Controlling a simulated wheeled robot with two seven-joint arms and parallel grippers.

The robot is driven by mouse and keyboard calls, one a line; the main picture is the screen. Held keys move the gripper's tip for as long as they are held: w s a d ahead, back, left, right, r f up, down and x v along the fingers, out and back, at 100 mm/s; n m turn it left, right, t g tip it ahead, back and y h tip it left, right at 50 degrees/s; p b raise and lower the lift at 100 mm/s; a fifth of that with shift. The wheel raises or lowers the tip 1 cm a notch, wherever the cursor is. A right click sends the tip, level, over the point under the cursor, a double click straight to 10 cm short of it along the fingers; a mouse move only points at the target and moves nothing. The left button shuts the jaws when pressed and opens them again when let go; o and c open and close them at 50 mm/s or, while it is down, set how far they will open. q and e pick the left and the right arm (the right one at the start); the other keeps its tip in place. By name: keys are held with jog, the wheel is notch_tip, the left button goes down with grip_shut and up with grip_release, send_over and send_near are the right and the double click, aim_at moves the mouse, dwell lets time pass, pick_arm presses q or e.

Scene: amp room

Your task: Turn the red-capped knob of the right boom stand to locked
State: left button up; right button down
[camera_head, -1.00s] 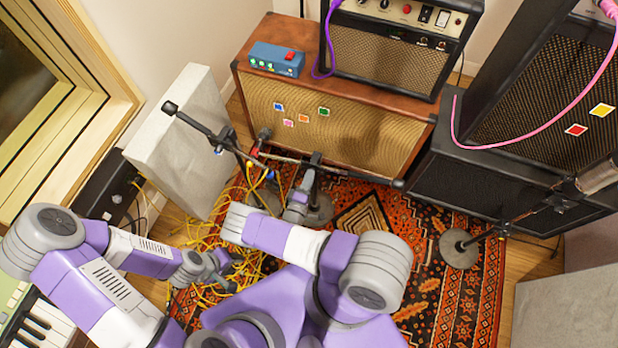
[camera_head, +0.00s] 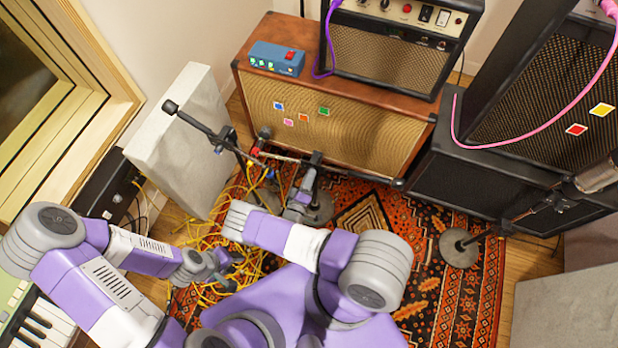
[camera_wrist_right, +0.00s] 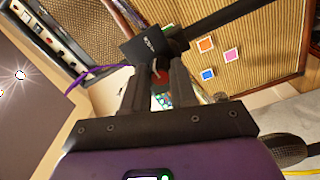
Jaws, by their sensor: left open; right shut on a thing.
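A boom stand (camera_head: 316,158) stands in front of the tan-grille cabinet, its black boom reaching right along the cabinet's lower front. My right gripper (camera_head: 306,180) is up against this stand's joint, and my forearm comes up from below. In the right wrist view, the fingers of my right gripper (camera_wrist_right: 160,80) close around a red-capped knob (camera_wrist_right: 160,84) beside a black clutch block (camera_wrist_right: 145,46). The fingers partly hide the knob, and I cannot read its turned position. My left gripper (camera_head: 220,264) is open and empty, low over the yellow cables.
Another boom stand (camera_head: 225,138) with a red part stands just left. A third stand's base (camera_head: 460,247) is on the rug at right. Yellow cables (camera_head: 205,290) tangle on the floor. The tan-grille cabinet (camera_head: 350,130) stands close behind; a grey panel (camera_head: 180,145) leans at left.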

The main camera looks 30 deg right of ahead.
jog(key=c, duration=0.9)
grip_release()
jog(key=v, duration=0.7)
jog(key=shift+s+a, duration=0.15)
jog(key=shift+a, duration=0.1)
